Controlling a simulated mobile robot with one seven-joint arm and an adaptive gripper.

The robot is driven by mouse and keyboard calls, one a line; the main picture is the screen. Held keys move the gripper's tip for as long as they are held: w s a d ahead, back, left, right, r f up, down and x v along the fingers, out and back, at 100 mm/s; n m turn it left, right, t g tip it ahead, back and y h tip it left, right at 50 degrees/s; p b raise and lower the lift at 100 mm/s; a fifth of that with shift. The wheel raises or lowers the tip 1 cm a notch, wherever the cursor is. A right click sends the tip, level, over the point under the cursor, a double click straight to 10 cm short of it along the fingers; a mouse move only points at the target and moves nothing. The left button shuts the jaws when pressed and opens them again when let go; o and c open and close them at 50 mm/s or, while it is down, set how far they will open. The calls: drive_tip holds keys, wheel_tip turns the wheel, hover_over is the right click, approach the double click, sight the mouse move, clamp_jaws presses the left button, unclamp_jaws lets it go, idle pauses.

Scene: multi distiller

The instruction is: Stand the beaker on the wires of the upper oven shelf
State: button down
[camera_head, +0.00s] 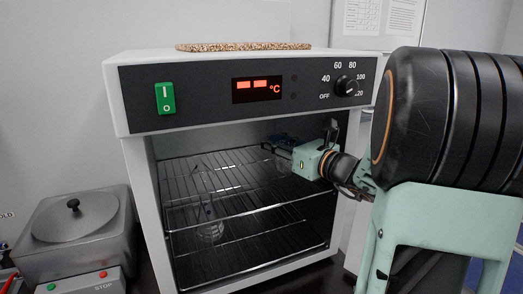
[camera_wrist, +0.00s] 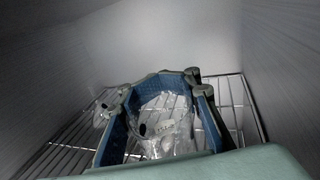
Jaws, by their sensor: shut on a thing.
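My gripper (camera_head: 282,142) is inside the open oven chamber, above the right part of the upper shelf (camera_head: 192,186). In the wrist view my gripper (camera_wrist: 155,80) has its two blue fingers around a clear glass beaker (camera_wrist: 160,122) and is shut on it. The beaker looks upright, with the wires of the upper shelf (camera_wrist: 62,145) around and below it. I cannot tell whether its base touches the wires. In the head view the beaker is hard to make out behind the gripper and in shadow.
Clear glass (camera_wrist: 103,114) also shows left of my fingers. The oven walls are close on both sides. A cork mat (camera_head: 243,47) lies on top; a metal bath (camera_head: 75,216) stands left.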

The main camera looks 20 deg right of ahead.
drive_tip(key=shift+w+a+f, duration=0.15)
drive_tip(key=shift+w+f, duration=0.35)
drive_tip(key=shift+f, duration=0.1)
drive_tip(key=shift+w+a+f, duration=0.15)
drive_tip(key=shift+w+f, duration=0.35)
drive_tip(key=shift+f, duration=0.65)
drive_tip(key=shift+f+b, duration=0.2)
drive_tip(key=shift+b, duration=0.15)
drive_tip(key=c, duration=1.4)
unclamp_jaws()
drive_tip(key=shift+r, duration=0.1)
